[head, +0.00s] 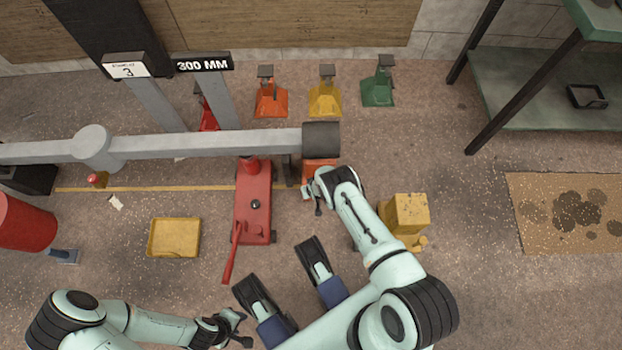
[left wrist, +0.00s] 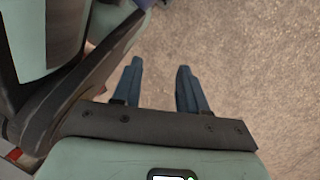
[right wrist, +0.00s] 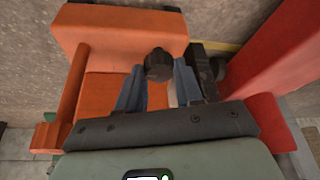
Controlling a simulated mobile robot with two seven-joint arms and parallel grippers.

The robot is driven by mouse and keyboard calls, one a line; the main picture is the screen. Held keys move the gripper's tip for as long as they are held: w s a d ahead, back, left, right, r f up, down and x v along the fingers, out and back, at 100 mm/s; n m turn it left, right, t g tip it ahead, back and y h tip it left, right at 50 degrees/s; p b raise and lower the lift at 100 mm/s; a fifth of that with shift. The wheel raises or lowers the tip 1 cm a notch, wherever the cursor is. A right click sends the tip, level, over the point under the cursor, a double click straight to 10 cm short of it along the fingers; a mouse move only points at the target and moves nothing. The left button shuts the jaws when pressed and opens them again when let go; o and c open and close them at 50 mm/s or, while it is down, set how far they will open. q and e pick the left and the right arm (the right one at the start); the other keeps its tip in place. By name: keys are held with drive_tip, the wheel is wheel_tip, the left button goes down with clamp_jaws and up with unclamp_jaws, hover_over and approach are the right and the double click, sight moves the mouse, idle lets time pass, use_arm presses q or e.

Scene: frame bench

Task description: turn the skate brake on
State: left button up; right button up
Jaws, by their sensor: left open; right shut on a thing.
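The orange skate (head: 320,172) is under the dark capped end of the grey beam, partly hidden by the beam and my right arm. In the right wrist view its orange body (right wrist: 120,28) fills the upper left, with a dark knob (right wrist: 158,62) standing up. My right gripper (head: 309,191) is at the skate, its blue fingers (right wrist: 158,84) on either side of the knob and shut on it. I cannot tell whether the brake is on or off. My left gripper (head: 237,328) is open and empty over bare floor; its fingers are apart in the left wrist view (left wrist: 160,68).
A red floor jack (head: 254,205) stands left of the skate. A yellow tray (head: 174,238) lies farther left. A yellow block-shaped thing (head: 405,215) is right of my right forearm. The grey beam (head: 220,145) crosses above. Coloured stands (head: 325,95) line the wall.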

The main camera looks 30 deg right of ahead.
idle(0.3)
drive_tip(key=o, duration=1)
drive_tip(key=shift+o, duration=0.2)
use_arm(q)
drive_tip(key=w+d+r+t+p, duration=0.2)
drive_tip(key=w+r+p, duration=0.4)
drive_tip(key=r, duration=0.3)
drive_tip(key=shift+w+d+r+m+t+p, duration=0.35)
drive_tip(key=shift+w+t, duration=0.25)
drive_tip(key=shift+w, duration=0.25)
use_arm(e)
drive_tip(key=v, duration=1.3)
drive_tip(key=shift+r, duration=0.2)
